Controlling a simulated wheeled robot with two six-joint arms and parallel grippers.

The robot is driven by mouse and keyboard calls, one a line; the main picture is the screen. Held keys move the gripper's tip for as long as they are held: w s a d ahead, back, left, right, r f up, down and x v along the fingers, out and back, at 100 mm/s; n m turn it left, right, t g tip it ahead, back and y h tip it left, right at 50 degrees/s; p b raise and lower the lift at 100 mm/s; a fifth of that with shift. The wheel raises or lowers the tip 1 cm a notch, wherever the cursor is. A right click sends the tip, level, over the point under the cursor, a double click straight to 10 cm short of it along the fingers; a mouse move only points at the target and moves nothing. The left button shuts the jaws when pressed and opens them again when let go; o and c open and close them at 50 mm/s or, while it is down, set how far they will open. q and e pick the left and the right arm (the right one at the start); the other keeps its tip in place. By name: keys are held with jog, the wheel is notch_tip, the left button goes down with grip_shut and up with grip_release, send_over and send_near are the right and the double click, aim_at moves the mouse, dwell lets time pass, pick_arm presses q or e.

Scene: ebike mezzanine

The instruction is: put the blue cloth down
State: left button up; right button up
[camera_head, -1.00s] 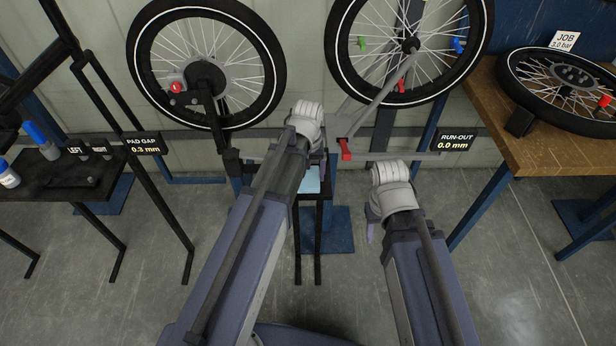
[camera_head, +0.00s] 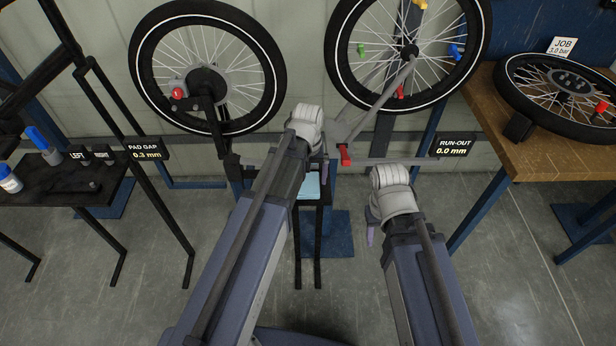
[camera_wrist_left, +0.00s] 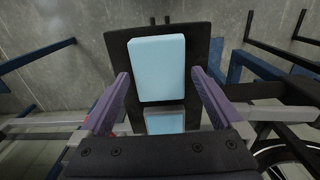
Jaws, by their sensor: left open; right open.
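The blue cloth (camera_wrist_left: 157,68) is a light blue, folded-looking block lying on a small black stand (camera_wrist_left: 116,48) in the left wrist view. My left gripper (camera_wrist_left: 161,73) is open, with one purple finger on each side of the cloth's lower part and gaps visible between fingers and cloth. In the head view a light blue patch (camera_head: 310,187) shows on the stand beside my left wrist; the left fingers are mostly hidden there by my own arm. My right gripper (camera_head: 371,232) is over the floor to the right, one purple finger showing, nothing seen in it.
A second light blue square in a grey frame (camera_wrist_left: 165,122) sits below the cloth. Wheels on stands (camera_head: 208,68) (camera_head: 408,52) rise behind. A wooden bench (camera_head: 555,150) with a wheel is at right, a dark bench (camera_head: 60,190) at left.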

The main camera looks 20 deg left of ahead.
aim_at(308, 182)
pick_arm(q)
notch_tip(308, 182, up, 11)
jog(key=p, duration=1)
jog(key=s+d+m+y, duration=0.1)
jog(key=s+d+m, duration=0.6)
jog(key=s+d, duration=0.3)
jog(key=s, duration=0.4)
jog(key=shift+s+d, duration=0.15)
jog(key=shift+d, duration=0.1)
pick_arm(e)
notch_tip(308, 182, up, 11)
pick_arm(q)
jog(key=shift+a, duration=0.1)
pick_arm(e)
jog(key=shift+a, duration=0.1)
